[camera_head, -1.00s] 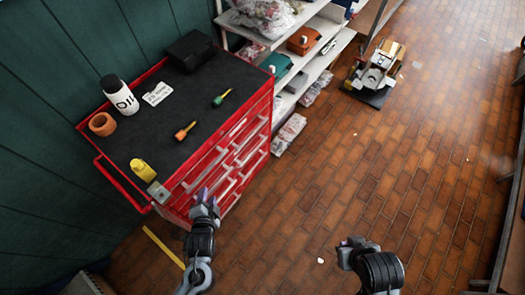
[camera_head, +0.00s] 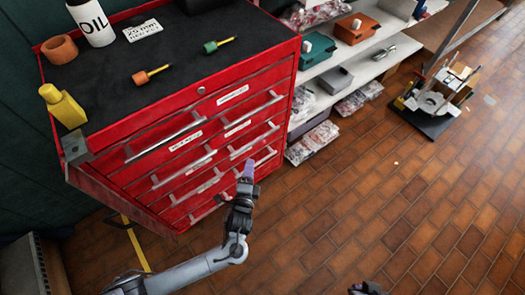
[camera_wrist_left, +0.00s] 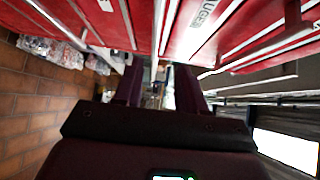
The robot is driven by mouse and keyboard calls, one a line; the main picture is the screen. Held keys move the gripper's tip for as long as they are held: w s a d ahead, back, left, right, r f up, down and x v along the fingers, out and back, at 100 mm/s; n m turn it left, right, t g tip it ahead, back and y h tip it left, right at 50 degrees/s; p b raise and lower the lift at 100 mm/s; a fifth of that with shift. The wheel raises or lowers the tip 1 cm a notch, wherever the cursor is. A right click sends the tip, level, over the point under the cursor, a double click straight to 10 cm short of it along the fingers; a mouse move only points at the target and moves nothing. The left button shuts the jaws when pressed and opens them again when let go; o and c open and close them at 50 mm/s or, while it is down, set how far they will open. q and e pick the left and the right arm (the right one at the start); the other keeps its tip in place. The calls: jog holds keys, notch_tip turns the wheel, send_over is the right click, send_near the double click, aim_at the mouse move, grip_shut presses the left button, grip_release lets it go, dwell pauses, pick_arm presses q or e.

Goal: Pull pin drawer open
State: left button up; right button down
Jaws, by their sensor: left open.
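The red tool cabinet (camera_head: 110,150) stands at left with several drawers in its front, each with a silver bar handle and a white label. All drawers look shut. The labels are too small to read surely in the head view, so I cannot tell which is the pin drawer. My left gripper (camera_head: 247,178) is at the lower right of the drawer front, seemingly apart from the handles. In the left wrist view my left gripper (camera_wrist_left: 160,88) has its fingers spread with nothing between them; a label ending "UGES" (camera_wrist_left: 206,20) is close by. My right gripper (camera_head: 368,288) barely shows at the bottom edge.
A shelf (camera_head: 375,52) with boxes and bags stands to the right. The brick floor (camera_head: 350,200) is mostly clear.

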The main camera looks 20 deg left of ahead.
aim_at(256, 140)
pick_arm(q)
jog(key=shift+t, duration=0.4)
jog(key=shift+w+a+f+b, duration=0.25)
jog(key=shift+w+a+b, duration=0.2)
jog(key=shift+w+b, duration=1.3)
jog(key=shift+w+a+f+b, duration=0.35)
jog(key=shift+w+b, duration=0.65)
jog(key=shift+w, duration=1.6)
jog(key=shift+w+a+f+b, duration=0.2)
jog(key=shift+w+a+b, duration=0.3)
jog(key=shift+w+b, duration=1.25)
pick_arm(e)
notch_tip(256, 140, down, 10)
jog(key=shift+s+a+p, duration=0.2)
jog(key=shift+a+p, duration=0.05)
jog(key=shift+p, duration=0.15)
pick_arm(q)
jog(key=shift+w, duration=0.4)
jog(key=shift+c, duration=0.3)
grip_shut()
